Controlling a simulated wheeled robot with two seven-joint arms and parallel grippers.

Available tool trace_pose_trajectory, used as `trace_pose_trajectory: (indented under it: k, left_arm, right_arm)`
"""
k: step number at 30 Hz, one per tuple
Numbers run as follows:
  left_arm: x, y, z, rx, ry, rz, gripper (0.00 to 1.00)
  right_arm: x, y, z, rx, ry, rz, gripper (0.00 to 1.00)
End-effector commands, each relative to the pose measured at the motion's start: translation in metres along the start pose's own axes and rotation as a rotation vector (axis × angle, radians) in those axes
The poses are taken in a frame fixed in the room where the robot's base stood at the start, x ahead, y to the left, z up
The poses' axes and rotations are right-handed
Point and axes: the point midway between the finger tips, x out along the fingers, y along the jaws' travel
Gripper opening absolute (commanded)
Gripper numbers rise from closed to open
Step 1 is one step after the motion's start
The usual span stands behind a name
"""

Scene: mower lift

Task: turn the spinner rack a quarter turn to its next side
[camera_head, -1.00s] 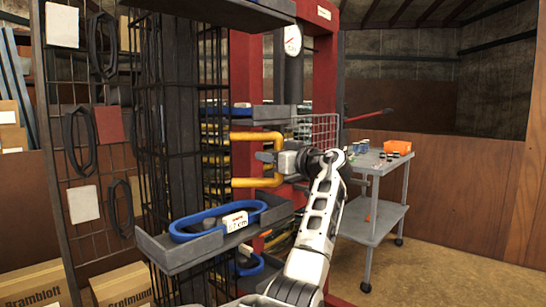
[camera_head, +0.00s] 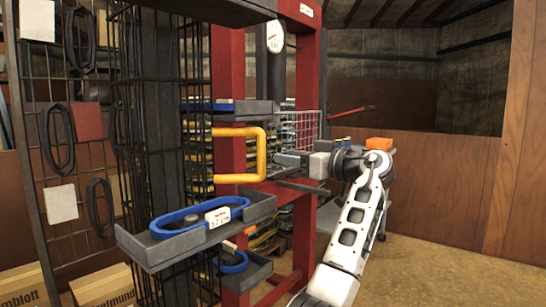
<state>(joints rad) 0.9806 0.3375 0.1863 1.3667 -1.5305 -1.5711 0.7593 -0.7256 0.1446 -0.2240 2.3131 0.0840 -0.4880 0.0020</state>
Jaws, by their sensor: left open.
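The spinner rack is a tall black wire column (camera_head: 128,135) with grey trays, left of centre. A yellow U-shaped handle (camera_head: 262,155) sticks out from its right side. Its lower tray (camera_head: 165,252) holds a blue loop (camera_head: 170,230) and a white size card (camera_head: 217,217). My left gripper (camera_head: 284,172) is open, with its fingers pointing left, just right of the handle. It looks empty and apart from the handle, though the depth between them is hard to judge. My right gripper is not in view.
A red frame (camera_head: 228,70) with a round dial (camera_head: 276,36) stands behind the rack. A wire panel with hung black loops (camera_head: 56,140) stands at left. Cardboard boxes (camera_head: 20,288) sit on the floor. A trolley with an orange box (camera_head: 379,143) is partly behind my arm. Floor at right is clear.

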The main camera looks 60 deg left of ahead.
Motion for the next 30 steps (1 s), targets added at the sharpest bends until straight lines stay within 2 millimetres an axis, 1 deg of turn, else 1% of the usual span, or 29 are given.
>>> trace_pose_trajectory:
  k: [1, 3, 8, 16, 27, 29, 30]
  left_arm:
    - [-0.009, 0.0, 0.0, -0.001, -0.001, 0.002, 0.43]
    - [-0.018, 0.0, 0.0, 0.0, -0.001, 0.001, 0.43]
    - [-0.029, 0.0, 0.0, 0.0, 0.001, -0.001, 0.43]
    - [-0.031, 0.0, 0.0, 0.0, 0.001, -0.001, 0.43]
    - [-0.031, 0.0, 0.0, 0.002, 0.001, 0.001, 0.43]
    - [-0.033, 0.003, 0.004, 0.017, 0.006, 0.019, 0.43]
    - [-0.036, 0.007, 0.009, 0.039, 0.012, 0.048, 0.43]
  right_arm:
    - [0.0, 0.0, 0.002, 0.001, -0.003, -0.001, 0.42]
    - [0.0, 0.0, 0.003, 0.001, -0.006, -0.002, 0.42]
    - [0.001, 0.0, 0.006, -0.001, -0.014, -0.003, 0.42]
    - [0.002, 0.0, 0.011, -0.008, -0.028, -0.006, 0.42]
    - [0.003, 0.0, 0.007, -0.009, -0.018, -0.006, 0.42]
    - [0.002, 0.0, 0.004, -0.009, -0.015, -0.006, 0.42]
    - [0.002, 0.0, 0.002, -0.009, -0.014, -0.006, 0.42]
